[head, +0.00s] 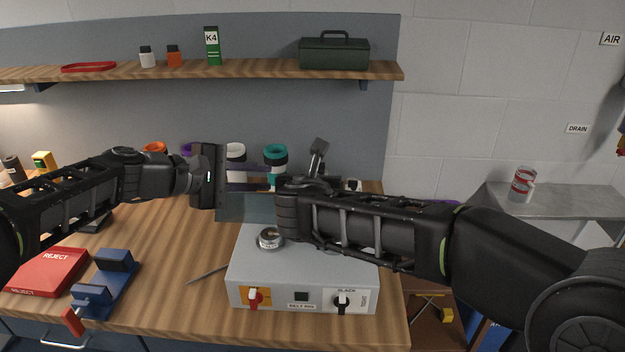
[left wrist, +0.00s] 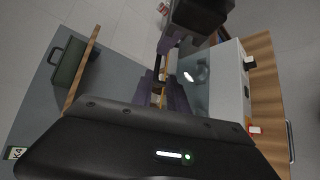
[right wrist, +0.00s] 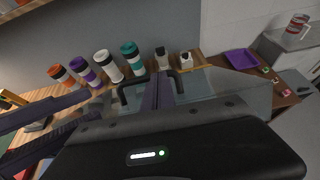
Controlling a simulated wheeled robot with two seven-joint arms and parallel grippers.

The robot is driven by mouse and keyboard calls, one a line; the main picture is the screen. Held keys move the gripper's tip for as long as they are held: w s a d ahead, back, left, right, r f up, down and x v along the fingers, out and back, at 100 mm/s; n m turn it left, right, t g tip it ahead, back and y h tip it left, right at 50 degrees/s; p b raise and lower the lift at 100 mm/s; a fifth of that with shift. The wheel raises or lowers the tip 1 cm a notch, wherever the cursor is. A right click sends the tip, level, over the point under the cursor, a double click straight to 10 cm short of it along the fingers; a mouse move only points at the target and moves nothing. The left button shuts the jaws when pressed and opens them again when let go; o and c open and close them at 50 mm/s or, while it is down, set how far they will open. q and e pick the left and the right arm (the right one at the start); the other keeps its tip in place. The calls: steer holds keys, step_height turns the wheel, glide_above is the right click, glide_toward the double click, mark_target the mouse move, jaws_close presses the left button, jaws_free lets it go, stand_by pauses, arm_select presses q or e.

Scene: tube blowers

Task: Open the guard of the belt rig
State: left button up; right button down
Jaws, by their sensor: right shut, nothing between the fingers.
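The belt rig (head: 300,265) is a grey box on the bench with a dial on top and red and black knobs in front. A clear, bluish guard panel (head: 233,208) shows at its back left. In the right wrist view the clear guard (right wrist: 200,84) and a black handle (right wrist: 124,96) lie near my right gripper (right wrist: 158,88), which is shut and empty. I cannot tell whether its fingers touch the handle. My right arm hides much of the rig's rear in the head view. My left gripper (head: 258,178) is open above the rig's back left, its fingers pointing right.
Several lidded bottles, including a teal one (head: 275,155), stand behind the rig. A red REJECT box (head: 48,270) and a blue clamp-like fixture (head: 108,280) are at the left. A shelf (head: 230,72) holds a dark green toolbox (head: 333,53). Bare bench lies left of the rig.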

arm_select(q)
steer(key=shift+s+a+r, duration=0.25)
steer(key=shift+s+a, duration=0.15)
steer(key=shift+a, duration=0.1)
